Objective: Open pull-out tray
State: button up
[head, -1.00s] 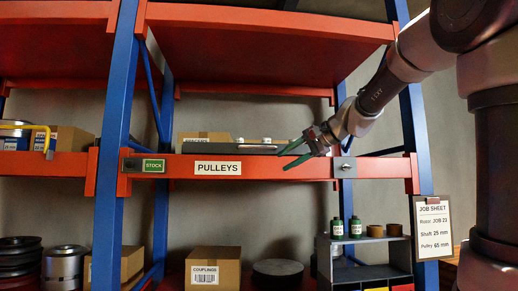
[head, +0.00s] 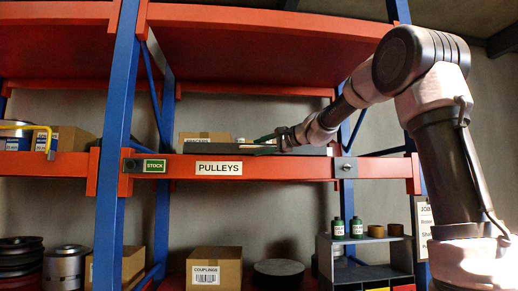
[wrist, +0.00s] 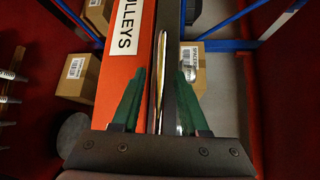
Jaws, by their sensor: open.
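The pull-out tray (head: 215,150) is a flat dark tray on the shelf just above the orange beam marked PULLEYS. In the wrist view its dark front edge (wrist: 171,35) runs lengthwise between my fingers, with a narrow bright strip beside it. My gripper (head: 266,138) is at the tray's front edge, right of its middle. Its green fingers (wrist: 161,75) are open, one on each side of the edge. I cannot tell whether either finger touches it. My wrist partly hides the tray's right part in the head view.
The PULLEYS beam (head: 285,168) runs close below the tray. A blue upright (head: 113,150) stands to the left. A cardboard box (head: 203,137) sits behind the tray. Below are a COUPLINGS box (head: 213,267) and a grey rack (head: 370,255) with green bottles. The space before the shelf is free.

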jog(key=shift+w+a, duration=0.25)
jog(key=shift+a, duration=0.05)
grip_shut()
dwell(1.3)
